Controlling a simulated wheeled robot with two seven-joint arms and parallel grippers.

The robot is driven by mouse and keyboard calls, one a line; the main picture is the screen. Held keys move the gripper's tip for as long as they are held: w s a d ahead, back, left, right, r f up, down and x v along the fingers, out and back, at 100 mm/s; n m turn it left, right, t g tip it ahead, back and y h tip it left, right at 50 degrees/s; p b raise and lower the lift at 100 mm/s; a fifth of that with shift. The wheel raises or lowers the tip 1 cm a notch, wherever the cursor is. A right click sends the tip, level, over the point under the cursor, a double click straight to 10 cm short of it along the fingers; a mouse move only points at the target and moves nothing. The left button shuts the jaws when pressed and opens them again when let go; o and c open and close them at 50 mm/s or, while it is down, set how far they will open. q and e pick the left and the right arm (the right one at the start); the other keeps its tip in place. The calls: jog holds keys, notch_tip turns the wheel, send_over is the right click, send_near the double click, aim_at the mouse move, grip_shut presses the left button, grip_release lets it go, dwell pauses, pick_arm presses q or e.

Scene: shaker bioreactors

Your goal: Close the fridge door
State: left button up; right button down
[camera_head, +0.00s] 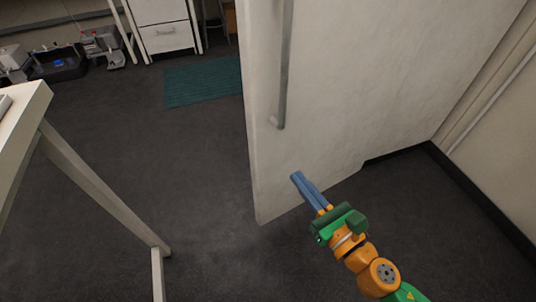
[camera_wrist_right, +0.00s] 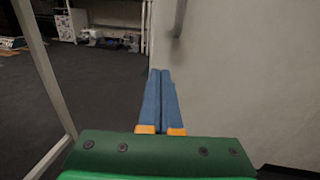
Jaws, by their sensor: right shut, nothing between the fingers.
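The fridge door (camera_head: 350,75) is a large white panel standing upright on the right in the head view, with a long vertical grey handle (camera_head: 286,70) near its left edge. The door also fills the right of the right wrist view (camera_wrist_right: 245,80), with a blurred handle at the top (camera_wrist_right: 179,20). My right gripper (camera_head: 297,177), with blue fingers, is shut and empty in front of the lower part of the door, below the handle. I cannot tell whether it touches the door. In the right wrist view its fingers (camera_wrist_right: 160,72) are together. My left gripper is not in view.
A white table (camera_head: 20,110) with a leg stands at the left. A teal mat (camera_head: 203,82) lies on the dark floor behind the door. White drawers (camera_head: 165,30) and equipment (camera_head: 62,62) are at the back. A wall (camera_head: 500,120) is at the right. The floor left of the door is clear.

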jog(key=p, duration=0.1)
send_near(262, 132)
jog(key=x, duration=0.5)
jog(key=shift+w+a, duration=0.2)
jog(key=shift+w, duration=0.15)
jog(key=shift+w+a, duration=0.25)
jog(key=shift+w, duration=0.2)
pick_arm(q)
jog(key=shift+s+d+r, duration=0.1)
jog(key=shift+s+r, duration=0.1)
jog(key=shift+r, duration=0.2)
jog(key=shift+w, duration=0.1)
